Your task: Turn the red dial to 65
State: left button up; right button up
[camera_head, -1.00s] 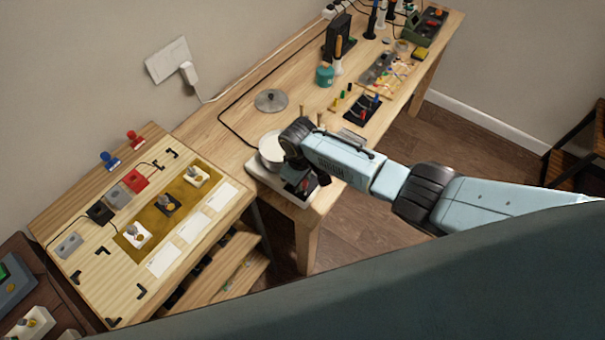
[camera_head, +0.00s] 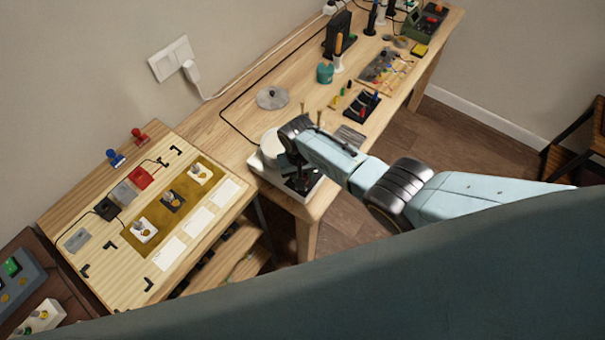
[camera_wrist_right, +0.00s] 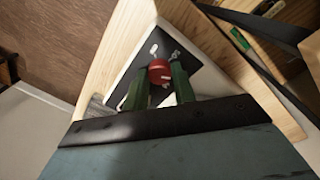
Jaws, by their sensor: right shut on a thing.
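The red dial (camera_wrist_right: 159,70) sits on the dark panel (camera_wrist_right: 188,58) of a white device in the right wrist view. My right gripper (camera_wrist_right: 160,78) has its green fingers on either side of the dial, shut on it. Any scale or number at the dial is too small to read. In the head view the white device (camera_head: 312,192) stands at the near end of the long wooden bench, with a pale round pot (camera_head: 271,143) on it. There my right gripper (camera_head: 303,182) reaches down over its panel, and the dial is hidden. My left gripper is not in view.
The long bench (camera_head: 232,118) carries a round lid (camera_head: 272,97), a teal jar (camera_head: 325,73) and several tools behind my arm. A lower wooden table (camera_head: 62,205) at left holds switches, stamps and white cards. A cable runs along the bench by the wall.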

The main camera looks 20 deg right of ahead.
dwell(0.5)
jog(key=o, duration=1)
jog(key=shift+r, duration=0.1)
jog(key=shift+r, duration=0.3)
jog(key=r+p, duration=0.1)
jog(key=r, duration=0.3)
jog(key=r+p, duration=0.1)
jog(key=r, duration=0.3)
jog(key=r+p, duration=0.2)
jog(key=r, duration=0.2)
jog(key=shift+a+r, duration=0.3)
jog(key=shift+a, duration=0.05)
